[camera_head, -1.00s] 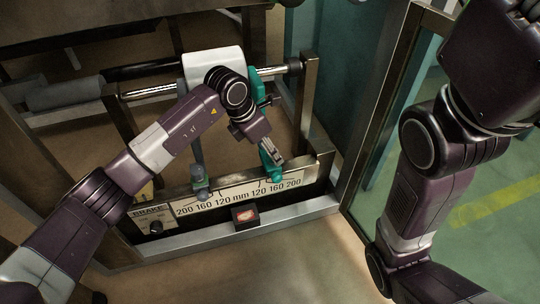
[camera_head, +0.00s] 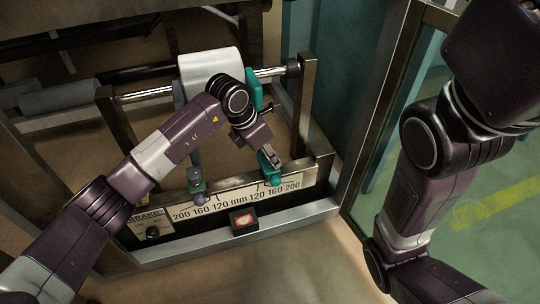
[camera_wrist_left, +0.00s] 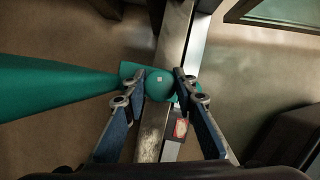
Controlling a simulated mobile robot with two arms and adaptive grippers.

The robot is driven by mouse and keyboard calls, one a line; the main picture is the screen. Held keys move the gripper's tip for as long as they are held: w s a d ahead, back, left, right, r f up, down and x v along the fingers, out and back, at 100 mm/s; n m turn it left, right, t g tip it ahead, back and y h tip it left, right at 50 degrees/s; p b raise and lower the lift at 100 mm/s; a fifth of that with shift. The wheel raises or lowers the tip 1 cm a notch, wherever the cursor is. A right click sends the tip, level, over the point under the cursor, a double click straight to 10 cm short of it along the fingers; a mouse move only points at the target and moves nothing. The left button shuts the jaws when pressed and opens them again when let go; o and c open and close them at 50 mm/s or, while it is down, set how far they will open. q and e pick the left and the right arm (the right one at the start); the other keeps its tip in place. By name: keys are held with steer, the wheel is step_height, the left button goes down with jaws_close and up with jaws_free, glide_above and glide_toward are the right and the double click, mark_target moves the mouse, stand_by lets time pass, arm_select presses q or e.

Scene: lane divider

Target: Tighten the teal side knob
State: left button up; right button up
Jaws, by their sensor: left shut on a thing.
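The teal side knob (camera_wrist_left: 160,84) is a round teal piece with a small pale square on top. It sits between the two fingertips of my left gripper (camera_wrist_left: 161,83) in the left wrist view. My left gripper is shut on it. In the head view the left gripper (camera_head: 271,157) reaches down to the teal side piece (camera_head: 268,173) at the right part of the scale rail (camera_head: 240,197); the fingers partly hide the knob. A teal arm (camera_head: 253,88) rises behind, beside the white roll. My right arm stands at the right; its gripper does not show.
A grey slider (camera_head: 197,186) stands on the left part of the rail. A white roll (camera_head: 210,66) on a metal shaft lies behind. A brake panel with a black knob (camera_head: 153,232) and a red-lit button (camera_head: 243,220) are in front. A glass-panelled frame (camera_head: 385,130) is at right.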

arm_select(q)
steer(key=shift+r+m+g+p, duration=0.1)
steer(key=shift+m+g+p, duration=0.2)
steer(key=shift+m+p, duration=0.3)
steer(key=shift+m+g, duration=0.4)
steer(key=shift+m, duration=0.6)
steer(key=o, duration=1.2)
steer(key=shift+h, duration=0.3)
steer(key=shift+c, duration=0.2)
step_height(320, 180, up, 10)
steer(key=shift+f, duration=0.1)
